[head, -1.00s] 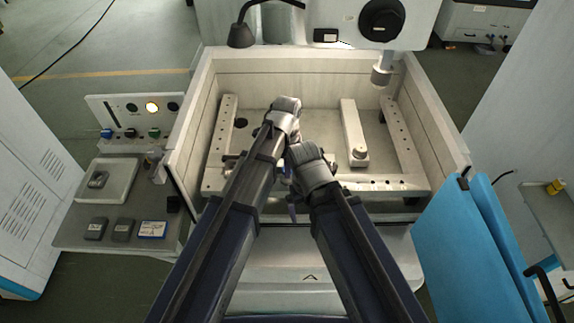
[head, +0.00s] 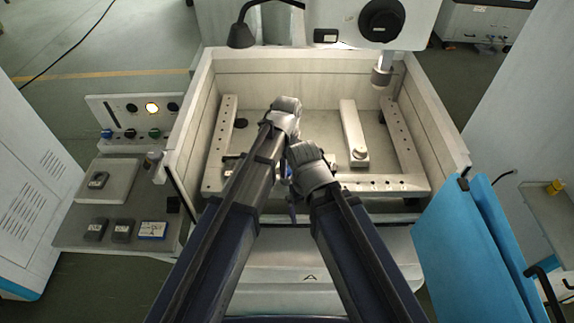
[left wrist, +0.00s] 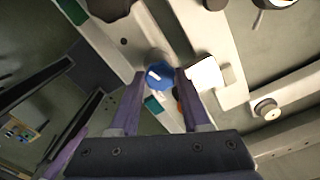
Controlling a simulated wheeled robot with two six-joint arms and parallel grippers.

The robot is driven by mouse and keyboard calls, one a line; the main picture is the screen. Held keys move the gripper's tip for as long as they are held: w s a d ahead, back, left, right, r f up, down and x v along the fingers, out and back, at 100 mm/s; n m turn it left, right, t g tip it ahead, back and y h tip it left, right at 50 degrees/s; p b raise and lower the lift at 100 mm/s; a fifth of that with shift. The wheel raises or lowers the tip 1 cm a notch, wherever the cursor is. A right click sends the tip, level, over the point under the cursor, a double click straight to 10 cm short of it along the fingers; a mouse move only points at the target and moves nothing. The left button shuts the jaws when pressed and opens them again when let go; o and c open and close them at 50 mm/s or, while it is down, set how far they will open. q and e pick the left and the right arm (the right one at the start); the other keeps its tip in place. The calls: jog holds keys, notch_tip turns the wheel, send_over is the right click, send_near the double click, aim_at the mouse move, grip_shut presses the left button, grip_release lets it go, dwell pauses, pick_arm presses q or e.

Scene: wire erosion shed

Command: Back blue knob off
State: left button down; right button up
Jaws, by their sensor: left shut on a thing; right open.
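The blue knob (left wrist: 160,77) shows in the left wrist view with a white mark on its face. It is on a pale bar of the fixture. My left gripper (left wrist: 163,88) has its purple fingers on either side of the knob and is shut on it. In the head view my left gripper's fingers are hidden behind its own arm. My right gripper (head: 290,188) is low beside the left arm, close to the front rail; its fingers are mostly hidden.
The pale-walled tank (head: 275,66) surrounds both hands, with a clamp bar (head: 352,128) to their right. A control panel (head: 128,118) with a lit lamp and coloured knobs stands left, above a side shelf (head: 75,225). A blue door (head: 465,255) is at right.

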dwell(0.3)
pick_arm(q)
jog(key=shift+c, duration=1.8)
grip_release()
jog(key=shift+r, duration=0.1)
notch_tip(320, 180, up, 8)
jog(key=p, duration=0.8)
jog(key=shift+f, duration=0.2)
